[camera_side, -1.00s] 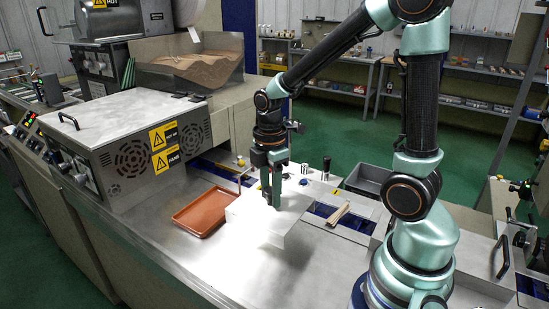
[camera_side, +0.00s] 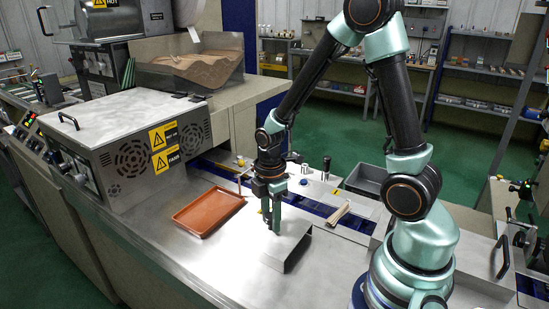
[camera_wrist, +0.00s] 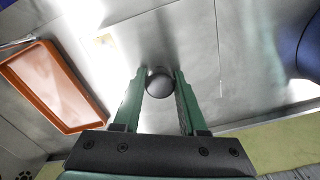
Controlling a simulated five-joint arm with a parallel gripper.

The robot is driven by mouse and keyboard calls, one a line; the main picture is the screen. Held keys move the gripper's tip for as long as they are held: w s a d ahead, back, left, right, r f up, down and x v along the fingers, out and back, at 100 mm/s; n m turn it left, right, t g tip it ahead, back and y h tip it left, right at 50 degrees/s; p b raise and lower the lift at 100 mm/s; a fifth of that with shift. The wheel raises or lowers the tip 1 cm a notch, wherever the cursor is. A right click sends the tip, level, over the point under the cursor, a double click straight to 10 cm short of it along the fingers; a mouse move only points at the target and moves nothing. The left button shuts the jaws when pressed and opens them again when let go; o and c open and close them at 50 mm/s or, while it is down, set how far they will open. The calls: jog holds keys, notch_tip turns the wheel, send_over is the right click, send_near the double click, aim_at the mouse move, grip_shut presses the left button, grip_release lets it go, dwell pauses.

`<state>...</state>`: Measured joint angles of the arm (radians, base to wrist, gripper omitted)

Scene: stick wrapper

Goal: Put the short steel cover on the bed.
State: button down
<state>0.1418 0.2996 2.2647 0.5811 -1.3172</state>
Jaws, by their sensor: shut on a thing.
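The short steel cover (camera_side: 290,243) is a bent grey sheet, open at its near right end, with a dark inside. It is over the steel worktop in front of the blue-lined channel (camera_side: 318,209). My gripper (camera_side: 272,224) points down at the cover's top. In the wrist view my gripper (camera_wrist: 159,88) is shut on the cover's round dark knob (camera_wrist: 158,82), which sits between the green fingers. I cannot tell whether the cover's lower edges touch the worktop. I cannot tell for sure which part is the bed.
An orange tray (camera_side: 208,211) lies left of the cover; it also shows in the wrist view (camera_wrist: 52,84). The heater box (camera_side: 130,140) with warning labels stands further left. Small sticks (camera_side: 338,214) lie by the channel. The worktop front is clear.

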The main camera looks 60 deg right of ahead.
jog(key=shift+c, duration=2.3)
grip_release()
notch_tip(320, 180, up, 11)
notch_tip(320, 180, up, 5)
jog(key=m+t, duration=0.2)
jog(key=m, duration=0.3)
send_over(271, 234)
jog(key=shift+s+a+r+m+t, duration=0.45)
jog(key=shift+r+m+t, duration=0.2)
jog(key=shift+m, duration=0.75)
jog(key=shift+s+a+r+m+t, duration=0.3)
jog(key=shift+a+r+m+t, duration=0.35)
jog(key=shift+m, duration=0.75)
jog(key=shift+s+a+r+m+t, duration=0.4)
jog(key=shift+r+m, duration=0.35)
jog(key=shift+m, duration=0.65)
jog(key=shift+d, duration=0.1)
